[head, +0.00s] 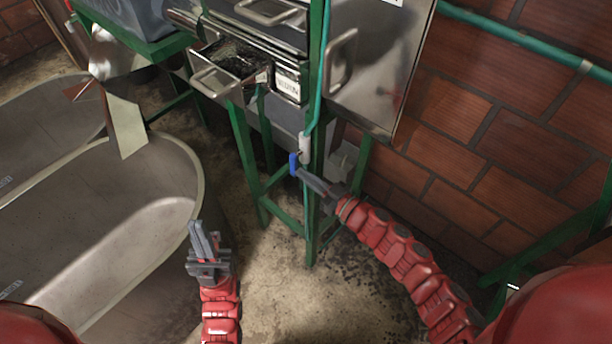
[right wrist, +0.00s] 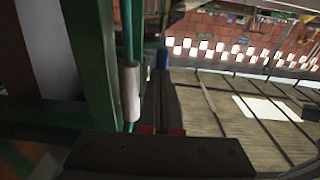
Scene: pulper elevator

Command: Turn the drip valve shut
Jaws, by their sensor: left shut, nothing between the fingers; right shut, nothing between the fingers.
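The drip valve has a white body (head: 305,149) on a thin green hose beside a green frame post. Its blue handle (head: 293,163) sticks out at the lower left of the body. My right gripper (head: 300,174) is shut, with its tips right at the blue handle; I cannot tell whether they touch. In the right wrist view the white body (right wrist: 131,92) stands left of the shut fingers (right wrist: 162,85), and the blue handle (right wrist: 162,58) shows just past their tips. My left gripper (head: 202,235) is shut and empty, near the rim of the metal tank, away from the valve.
A large metal tank (head: 160,235) fills the left side. The green frame (head: 246,160) carries a steel machine (head: 275,45) above the valve. A brick wall (head: 485,130) with a green pipe (head: 510,33) stands at the right. Bare stained floor (head: 280,290) lies between the arms.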

